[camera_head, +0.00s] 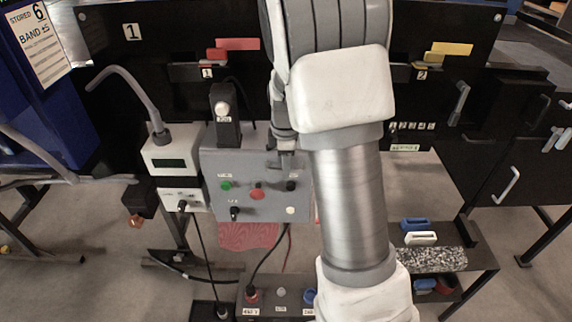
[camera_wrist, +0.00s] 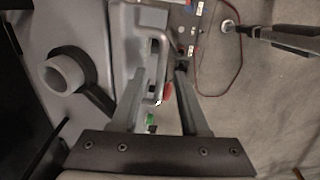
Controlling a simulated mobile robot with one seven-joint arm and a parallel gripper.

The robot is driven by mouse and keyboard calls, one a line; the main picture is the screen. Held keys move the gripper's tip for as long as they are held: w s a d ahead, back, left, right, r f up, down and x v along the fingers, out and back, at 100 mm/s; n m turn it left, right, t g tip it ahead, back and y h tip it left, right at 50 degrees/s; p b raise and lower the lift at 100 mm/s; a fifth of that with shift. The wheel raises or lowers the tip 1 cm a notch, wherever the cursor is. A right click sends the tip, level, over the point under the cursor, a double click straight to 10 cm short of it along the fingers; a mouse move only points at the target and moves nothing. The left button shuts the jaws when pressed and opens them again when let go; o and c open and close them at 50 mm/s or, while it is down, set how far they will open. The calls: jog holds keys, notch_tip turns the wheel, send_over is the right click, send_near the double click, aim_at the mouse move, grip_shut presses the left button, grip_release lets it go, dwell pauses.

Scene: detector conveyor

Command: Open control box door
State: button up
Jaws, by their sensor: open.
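The control box (camera_head: 243,168) is a grey box with green, red, black and white controls on its face, left of my arm in the head view. Its grey face (camera_wrist: 130,45) and a grey bar handle (camera_wrist: 163,50) show in the wrist view; the door looks shut. My gripper (camera_wrist: 160,75) is open, with the handle's near end between its two fingers. I cannot tell whether either finger touches it. A red button and a green button show between the fingers. In the head view my gripper (camera_head: 287,160) is partly hidden by my arm, over the box's upper right.
A white device with a display (camera_head: 170,155) and a bent grey pipe (camera_head: 125,80) stand close left of the box. A lower box (camera_head: 278,302) with cables is below. A shelf (camera_head: 480,258) with coloured blocks is at right. Open floor shows beside the box in the wrist view.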

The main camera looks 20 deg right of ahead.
grip_shut()
dwell(1.5)
